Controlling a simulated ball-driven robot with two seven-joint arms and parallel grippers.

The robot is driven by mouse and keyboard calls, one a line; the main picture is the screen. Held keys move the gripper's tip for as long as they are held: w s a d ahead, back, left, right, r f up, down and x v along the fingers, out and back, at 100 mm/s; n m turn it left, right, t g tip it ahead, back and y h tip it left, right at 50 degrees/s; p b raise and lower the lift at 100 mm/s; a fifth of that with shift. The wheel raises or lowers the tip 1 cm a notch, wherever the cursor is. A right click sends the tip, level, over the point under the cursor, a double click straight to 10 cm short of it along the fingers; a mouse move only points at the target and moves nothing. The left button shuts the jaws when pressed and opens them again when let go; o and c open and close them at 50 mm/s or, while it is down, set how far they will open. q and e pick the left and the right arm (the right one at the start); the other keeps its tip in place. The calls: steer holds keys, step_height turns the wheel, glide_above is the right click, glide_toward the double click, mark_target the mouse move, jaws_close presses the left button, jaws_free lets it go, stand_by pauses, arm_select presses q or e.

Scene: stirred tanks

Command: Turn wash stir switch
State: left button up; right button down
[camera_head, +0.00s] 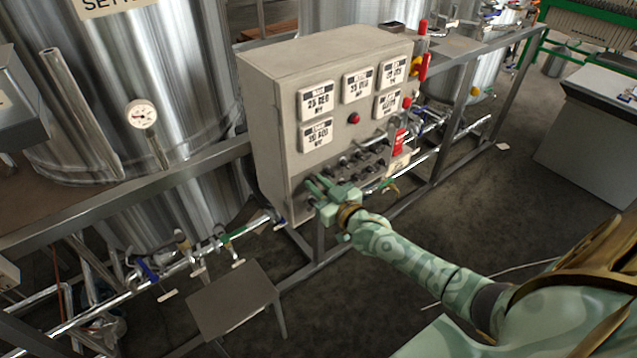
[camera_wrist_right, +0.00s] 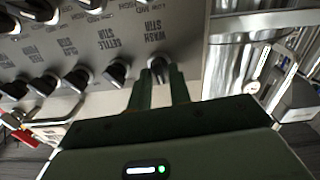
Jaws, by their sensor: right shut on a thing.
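The grey control box (camera_head: 272,120) stands in the middle of the head view, with rows of black rotary switches low on its front. My right gripper (camera_head: 314,188) reaches its lower left corner. In the right wrist view, my right gripper (camera_wrist_right: 159,88) is shut on the wash stir switch (camera_wrist_right: 158,64), a dark knob on a light base beside the upside-down label "WASH STIR". The fingers cover part of the knob, so its exact angle cannot be read. My left gripper is not in view.
Several more switches (camera_wrist_right: 78,77) line the panel close to my fingers. Digital displays (camera_head: 319,101) and a red button (camera_head: 354,118) sit higher on the box. A metal frame rail (camera_head: 110,199), steel tanks (camera_head: 185,80) and pipes surround it.

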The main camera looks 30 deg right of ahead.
steer(key=shift+d+m+p, duration=0.15)
steer(key=shift+m+p, duration=0.45)
steer(key=shift+m, duration=2.9)
steer(key=c, duration=1.5)
jaws_free()
steer(key=s, duration=0.5)
steer(key=s+d+p, duration=0.1)
steer(key=s, duration=0.5)
steer(key=s+p, duration=0.1)
steer(key=s, duration=0.4)
steer(key=shift+s+d, duration=0.15)
steer(key=shift+f, duration=0.1)
